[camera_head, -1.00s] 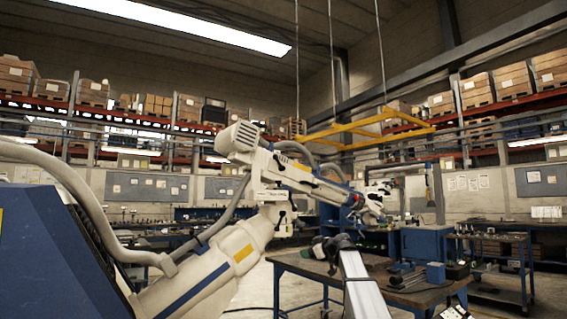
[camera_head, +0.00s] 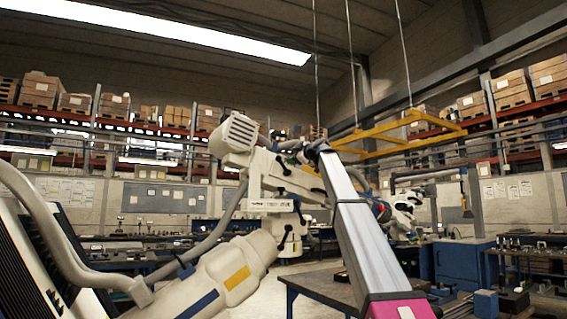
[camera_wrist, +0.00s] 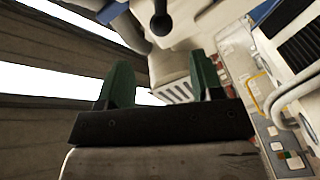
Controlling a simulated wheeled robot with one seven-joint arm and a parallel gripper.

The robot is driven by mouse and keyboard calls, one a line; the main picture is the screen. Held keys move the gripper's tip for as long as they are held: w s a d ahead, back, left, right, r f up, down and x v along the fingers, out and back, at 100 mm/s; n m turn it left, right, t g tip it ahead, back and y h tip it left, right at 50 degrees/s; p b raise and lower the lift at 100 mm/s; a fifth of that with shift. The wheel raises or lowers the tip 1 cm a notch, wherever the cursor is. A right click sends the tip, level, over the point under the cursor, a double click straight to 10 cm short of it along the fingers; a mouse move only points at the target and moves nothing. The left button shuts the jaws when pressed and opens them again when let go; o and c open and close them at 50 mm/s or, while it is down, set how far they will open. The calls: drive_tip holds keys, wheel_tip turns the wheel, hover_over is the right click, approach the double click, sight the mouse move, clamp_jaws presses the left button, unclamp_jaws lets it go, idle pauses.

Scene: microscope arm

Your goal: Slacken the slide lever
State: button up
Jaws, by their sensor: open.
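The white microscope arm (camera_head: 270,180) stands left of centre in the head view, with a jointed head and hoses. In the wrist view, a dark lever with a rounded knob (camera_wrist: 160,24) shows at the top, in front of white casing. I cannot tell for sure whether it is the slide lever. My gripper (camera_wrist: 158,82) has two green fingers, spread apart with nothing between them. The knob is beyond the fingertips, apart from them. In the head view my gripper (camera_head: 290,150) is small and overlaps the upper part of the microscope arm, so contact cannot be judged there.
A workbench (camera_head: 325,287) stands behind my raised arm, with a blue cabinet (camera_head: 462,262) further right. A yellow overhead frame (camera_head: 400,133) hangs from the ceiling. In the wrist view, a panel with buttons (camera_wrist: 285,150) lies to the right.

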sight(279, 159)
drive_tip(key=x, duration=1)
drive_tip(key=shift+w+a+f, duration=0.15)
drive_tip(key=shift+w+a, duration=0.05)
drive_tip(key=shift+c, duration=0.2)
clamp_jaws()
